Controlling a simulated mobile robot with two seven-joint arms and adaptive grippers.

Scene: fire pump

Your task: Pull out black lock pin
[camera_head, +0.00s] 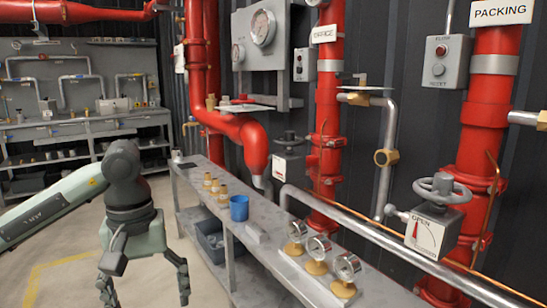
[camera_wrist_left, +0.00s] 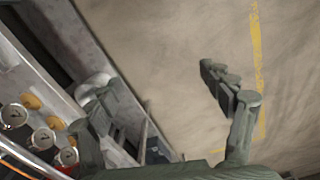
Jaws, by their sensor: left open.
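I cannot make out a black lock pin for certain in either view. A grey valve box (camera_head: 432,232) marked OPEN, with a handwheel (camera_head: 441,189) on top and a small pale knob (camera_head: 397,213) on its left side, sits on a pipe at the right. A second valve box (camera_head: 289,168) with a dark handwheel stands further back. My left gripper (camera_head: 146,292) hangs open and empty over the floor, left of the bench and well away from both valves. Its spread fingers also show in the left wrist view (camera_wrist_left: 155,80). My right gripper is out of view.
A long grey bench (camera_head: 262,262) runs below the red pipes. It bears several gauges (camera_head: 347,266), a blue cup (camera_head: 239,207) and small brass fittings (camera_head: 215,188). A dark bin (camera_head: 212,240) sits on its lower shelf. The floor at the left is open.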

